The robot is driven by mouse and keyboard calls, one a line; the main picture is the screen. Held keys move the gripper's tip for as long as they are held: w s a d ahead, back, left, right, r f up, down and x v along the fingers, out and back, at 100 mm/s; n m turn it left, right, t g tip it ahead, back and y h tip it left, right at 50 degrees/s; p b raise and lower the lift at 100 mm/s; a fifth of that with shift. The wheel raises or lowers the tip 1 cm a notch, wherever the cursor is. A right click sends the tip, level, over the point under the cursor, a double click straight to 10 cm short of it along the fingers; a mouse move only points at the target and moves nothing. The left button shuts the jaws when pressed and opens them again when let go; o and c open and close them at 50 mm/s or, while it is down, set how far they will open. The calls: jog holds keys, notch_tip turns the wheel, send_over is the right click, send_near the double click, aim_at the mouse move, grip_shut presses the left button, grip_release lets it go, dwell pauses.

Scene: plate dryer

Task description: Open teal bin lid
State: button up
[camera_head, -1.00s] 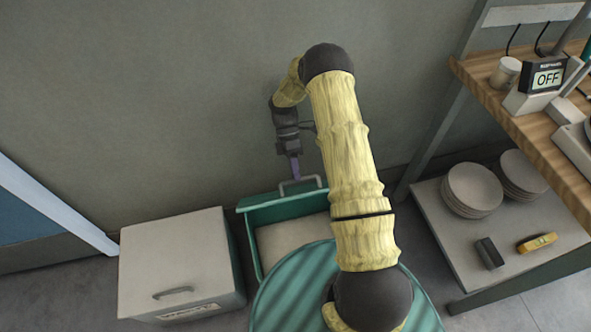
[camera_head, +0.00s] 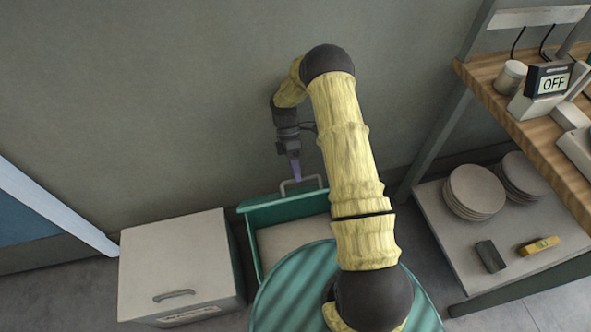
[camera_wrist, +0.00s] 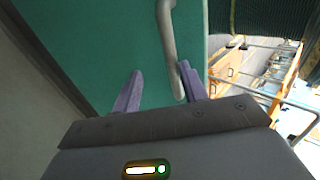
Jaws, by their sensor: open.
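The teal bin (camera_head: 253,250) stands against the wall, left of my arm. Its teal lid (camera_head: 240,222) is raised at the wall side, and the pale inside of the bin shows. The grey lid handle (camera_head: 303,184) is at the lid's upper edge. My gripper (camera_head: 297,180) points down right beside this handle. In the wrist view, the two purple fingers of my gripper (camera_wrist: 160,88) are apart, in front of the teal lid (camera_wrist: 105,45). The handle (camera_wrist: 168,45) runs down between them, closer to the right finger; I cannot tell if they touch. My arm hides the bin's right part.
A closed white bin (camera_head: 180,265) with a front handle stands to the left. At right, a low shelf (camera_head: 440,225) holds stacked plates (camera_head: 474,192), a dark block (camera_head: 490,256) and a yellow tool (camera_head: 539,246), below a wooden worktop (camera_head: 530,125). The wall is close behind.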

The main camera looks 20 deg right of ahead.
jog(key=shift+w, duration=0.1)
notch_tip(320, 180, up, 10)
jog(key=p, duration=0.1)
dwell(0.6)
